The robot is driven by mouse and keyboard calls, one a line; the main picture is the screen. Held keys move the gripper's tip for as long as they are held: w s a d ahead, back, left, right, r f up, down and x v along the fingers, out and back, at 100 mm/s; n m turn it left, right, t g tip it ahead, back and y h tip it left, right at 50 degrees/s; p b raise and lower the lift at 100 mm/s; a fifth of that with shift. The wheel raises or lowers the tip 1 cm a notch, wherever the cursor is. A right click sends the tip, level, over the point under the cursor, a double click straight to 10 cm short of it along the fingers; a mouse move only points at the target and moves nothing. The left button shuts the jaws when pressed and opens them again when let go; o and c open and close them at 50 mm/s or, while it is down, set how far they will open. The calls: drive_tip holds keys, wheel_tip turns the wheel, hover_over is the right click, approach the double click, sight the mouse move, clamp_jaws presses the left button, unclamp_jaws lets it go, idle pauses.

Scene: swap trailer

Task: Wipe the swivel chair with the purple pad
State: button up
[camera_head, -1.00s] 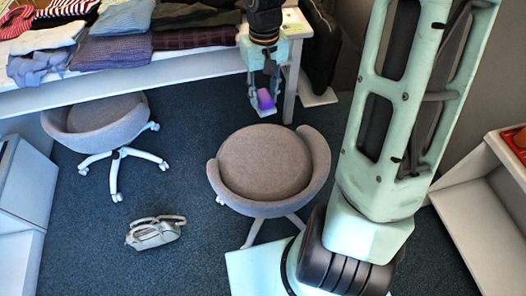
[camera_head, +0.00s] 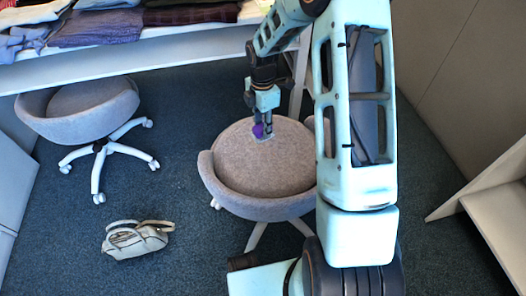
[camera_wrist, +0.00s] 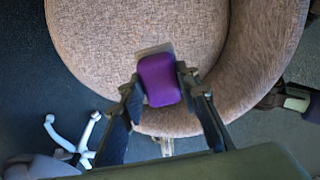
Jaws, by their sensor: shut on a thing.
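The swivel chair (camera_head: 257,164) with a round brownish-grey seat and low curved back stands in the middle of the floor. Its seat also fills much of the wrist view (camera_wrist: 120,40). My gripper (camera_head: 264,132) is over the seat, pointing down, with its fingers shut on the purple pad (camera_head: 258,131). In the wrist view the pad (camera_wrist: 159,80) sits between the two fingertips. A thin pale plate shows at the pad's far edge. I cannot tell for certain whether the pad touches the seat. My arm hides the right part of the chair.
A second swivel chair (camera_head: 78,115) stands at the left. A pale bag (camera_head: 137,239) lies on the carpet in front of it. A white table (camera_head: 140,62) with folded clothes runs along the back. A white shelf (camera_head: 497,205) is at the right. Dark carpet is free between the chairs.

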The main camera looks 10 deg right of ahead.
wheel_tip(320, 180, down, 9)
drive_tip(key=w+n+b, duration=0.1)
drive_tip(key=n+b, duration=0.3)
drive_tip(key=n, duration=0.1)
drive_tip(key=b, duration=0.4)
hover_over(263, 160)
drive_tip(key=shift+s+f, duration=0.15)
drive_tip(key=shift+f, duration=2.7)
drive_tip(key=shift+f+b, duration=0.65)
drive_tip(key=shift+f, duration=0.35)
